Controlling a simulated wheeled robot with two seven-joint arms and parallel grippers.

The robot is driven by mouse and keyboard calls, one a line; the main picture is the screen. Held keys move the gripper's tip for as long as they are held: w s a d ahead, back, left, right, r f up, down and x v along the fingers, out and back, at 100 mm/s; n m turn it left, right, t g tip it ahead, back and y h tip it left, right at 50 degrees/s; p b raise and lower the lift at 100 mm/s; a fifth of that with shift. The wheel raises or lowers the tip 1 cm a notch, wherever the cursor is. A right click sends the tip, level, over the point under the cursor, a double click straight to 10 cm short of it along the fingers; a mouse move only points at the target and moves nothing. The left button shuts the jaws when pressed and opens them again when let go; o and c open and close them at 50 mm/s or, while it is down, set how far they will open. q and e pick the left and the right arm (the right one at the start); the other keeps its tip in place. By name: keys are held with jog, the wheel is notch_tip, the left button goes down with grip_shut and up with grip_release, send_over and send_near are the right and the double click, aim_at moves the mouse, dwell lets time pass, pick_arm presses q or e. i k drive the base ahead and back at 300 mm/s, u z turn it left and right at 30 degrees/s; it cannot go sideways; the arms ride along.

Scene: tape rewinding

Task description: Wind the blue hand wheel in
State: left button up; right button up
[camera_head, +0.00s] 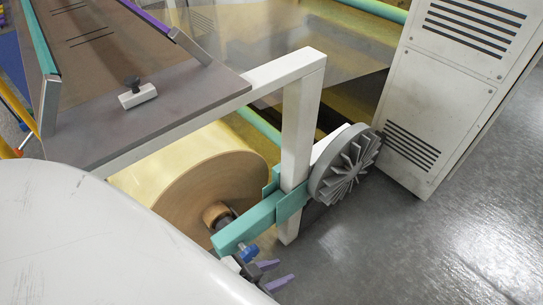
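The blue hand wheel (250,253) is a small knob near the end of the teal arm of the machine's frame, low in the middle of the head view. It sits just below the teal bar (245,227), beside a dark shaft end. My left gripper (273,274) has two purple fingers, just below and right of the wheel. The fingers are apart with nothing visible between them, and they point right, away from the wheel. My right gripper is not in view.
A large tan roll (195,195) lies behind the teal bar. A white post (300,120) and a grey finned disc (345,165) stand to the right. A white cabinet (455,75) is at the upper right. The grey floor (430,250) at lower right is clear.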

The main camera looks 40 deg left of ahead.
aim_at(249, 253)
jog(key=k, duration=0.8)
jog(key=u, duration=1.25)
jog(key=i, duration=0.5)
